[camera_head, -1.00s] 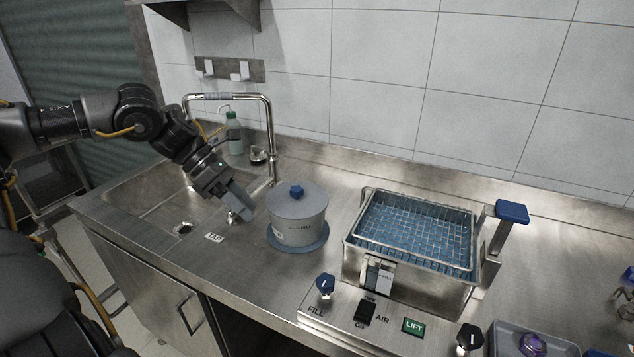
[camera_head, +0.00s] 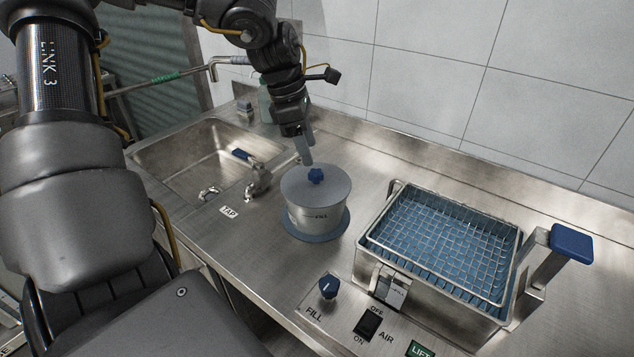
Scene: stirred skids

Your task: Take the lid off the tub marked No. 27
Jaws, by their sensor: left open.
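A grey metal tub (camera_head: 318,217) stands on a blue round mat (camera_head: 299,236) on the steel counter. Its flat grey lid (camera_head: 301,186) is on, with a blue knob (camera_head: 315,176) on top. The word FILL shows on the tub's side; no number 27 can be read. My left gripper (camera_head: 307,160) points down just above and behind the knob, its fingers close to it. It looks empty, and I cannot tell from this angle whether a finger touches the knob. My right gripper is not in view.
A wire basket (camera_head: 440,243) sits in a steel tank of blue liquid at right, with a blue-topped handle (camera_head: 571,242). A FILL knob (camera_head: 328,286) and AIR switch (camera_head: 368,323) are in front. A sink (camera_head: 196,160) lies left. Bare counter lies between tub and tank.

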